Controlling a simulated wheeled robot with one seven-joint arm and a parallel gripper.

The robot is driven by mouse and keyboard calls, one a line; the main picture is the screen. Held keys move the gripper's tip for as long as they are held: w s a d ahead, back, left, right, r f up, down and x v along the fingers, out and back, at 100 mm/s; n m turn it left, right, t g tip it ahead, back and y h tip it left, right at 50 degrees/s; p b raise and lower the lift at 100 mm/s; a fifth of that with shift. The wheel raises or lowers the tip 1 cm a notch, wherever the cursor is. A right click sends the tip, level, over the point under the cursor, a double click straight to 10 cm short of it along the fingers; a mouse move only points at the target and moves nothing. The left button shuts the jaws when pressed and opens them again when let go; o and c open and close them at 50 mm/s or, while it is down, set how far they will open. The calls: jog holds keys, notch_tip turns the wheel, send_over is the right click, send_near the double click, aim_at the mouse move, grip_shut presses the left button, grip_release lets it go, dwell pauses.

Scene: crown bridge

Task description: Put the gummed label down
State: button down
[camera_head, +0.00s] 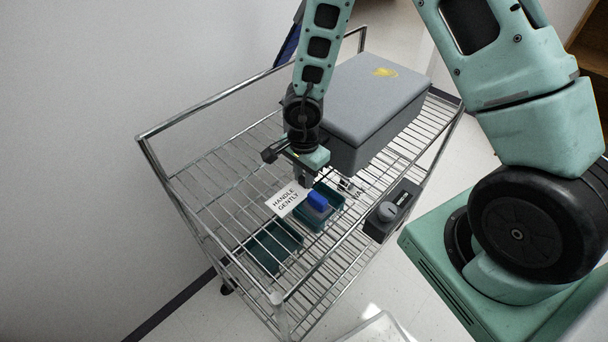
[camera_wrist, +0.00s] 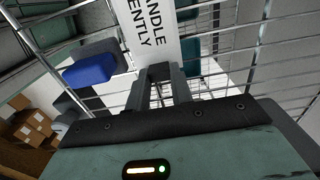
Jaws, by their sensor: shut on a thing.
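The gummed label (camera_head: 286,200) is a white card printed "HANDLE GENTLY". My gripper (camera_head: 304,184) is shut on the label's edge and holds it over the wire cart (camera_head: 205,165). In the wrist view, the label (camera_wrist: 156,35) extends away from between the fingertips of my gripper (camera_wrist: 161,72). Whether the label touches anything beneath it cannot be told.
A teal bin (camera_head: 327,220) with a blue block (camera_head: 318,201) is just right of the label. Another teal bin (camera_head: 274,248) is nearer the cart's front. A large grey case (camera_head: 365,105) stands behind, and a dark device with a knob (camera_head: 392,210) is at the right rail.

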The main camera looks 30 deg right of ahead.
jog(key=shift+f, duration=0.15)
jog(key=c, duration=1.2)
grip_release()
jog(key=shift+c, duration=0.2)
